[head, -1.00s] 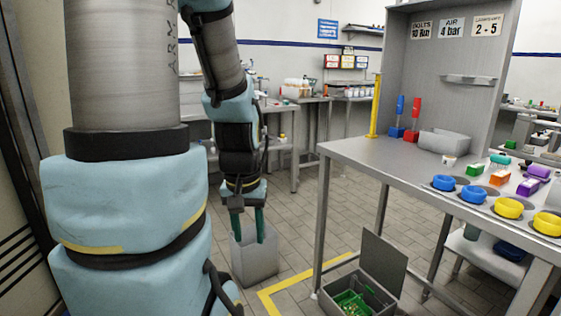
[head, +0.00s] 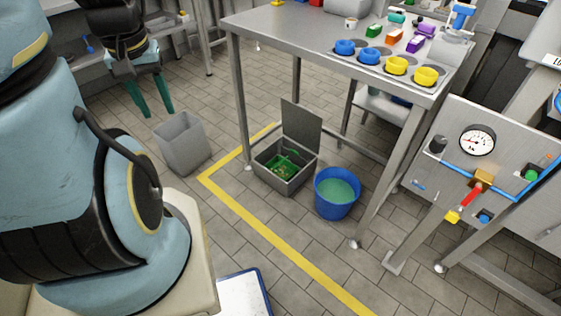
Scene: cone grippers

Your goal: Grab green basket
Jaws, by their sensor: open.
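The green basket (head: 286,165) sits inside an open grey box (head: 298,183) on the floor under the workbench. Small green and yellowish bits show in it, too small to make out. The box's lid (head: 302,128) stands upright at its back. My gripper (head: 157,113) hangs at the upper left with its two dark green fingers pointing down. The fingers are apart with nothing between them. My gripper is well to the left of the green basket and higher in the picture.
A grey bin (head: 181,142) stands below my gripper. A blue bucket (head: 337,193) stands right of the box. The workbench (head: 287,30) overhangs this area, with its legs close by. A gauge panel (head: 478,165) is at right. Floor inside the yellow line (head: 262,228) is clear in front.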

